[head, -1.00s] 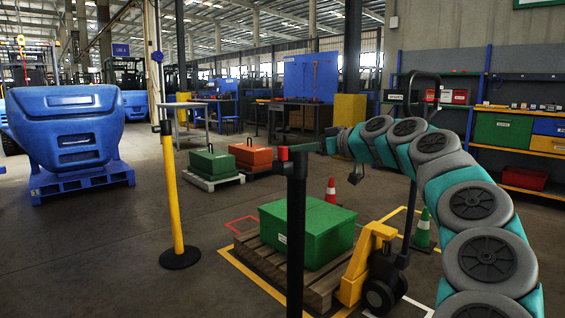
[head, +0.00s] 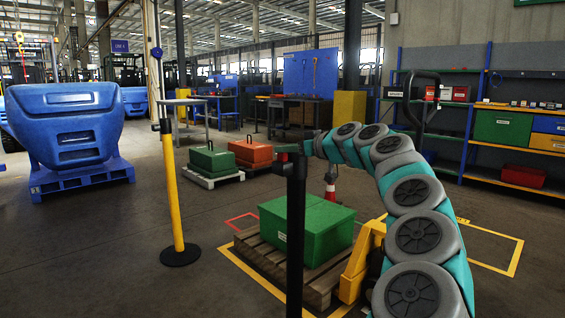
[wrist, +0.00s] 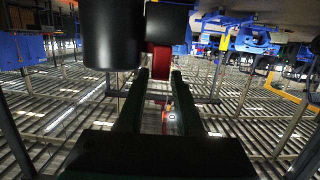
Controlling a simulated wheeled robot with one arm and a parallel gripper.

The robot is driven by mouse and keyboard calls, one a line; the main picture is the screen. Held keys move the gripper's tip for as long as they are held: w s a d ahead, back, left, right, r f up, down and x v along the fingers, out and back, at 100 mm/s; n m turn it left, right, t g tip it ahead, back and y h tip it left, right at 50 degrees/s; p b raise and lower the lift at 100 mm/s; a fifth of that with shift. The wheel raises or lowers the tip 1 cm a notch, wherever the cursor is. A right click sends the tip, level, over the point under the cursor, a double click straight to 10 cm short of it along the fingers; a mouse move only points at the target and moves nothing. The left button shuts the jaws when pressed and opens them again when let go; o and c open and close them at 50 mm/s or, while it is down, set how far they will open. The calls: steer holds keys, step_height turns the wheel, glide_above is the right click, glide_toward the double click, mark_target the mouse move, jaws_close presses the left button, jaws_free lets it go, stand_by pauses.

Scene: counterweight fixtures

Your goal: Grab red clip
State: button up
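The red clip (wrist: 160,58) sticks out from a black block (wrist: 167,22) at the post's head in the wrist view. In the head view a small red patch of it (head: 281,157) shows at the left of the black post's top (head: 297,165), mostly hidden by my arm's end. My gripper (wrist: 159,73) has its two dark fingers apart, one on each side of the clip's near end. Thin gaps seem to show between fingers and clip. In the head view my gripper (head: 290,148) is at the post's top, reaching in from the right.
A green box (head: 305,232) on a wooden pallet stands behind the post, with a yellow pallet truck (head: 358,262) beside it. A yellow post (head: 173,195) stands at left. Floor at the left is open.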

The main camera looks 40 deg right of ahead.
jaws_close()
steer(key=shift+r, duration=0.1)
stand_by(0.5)
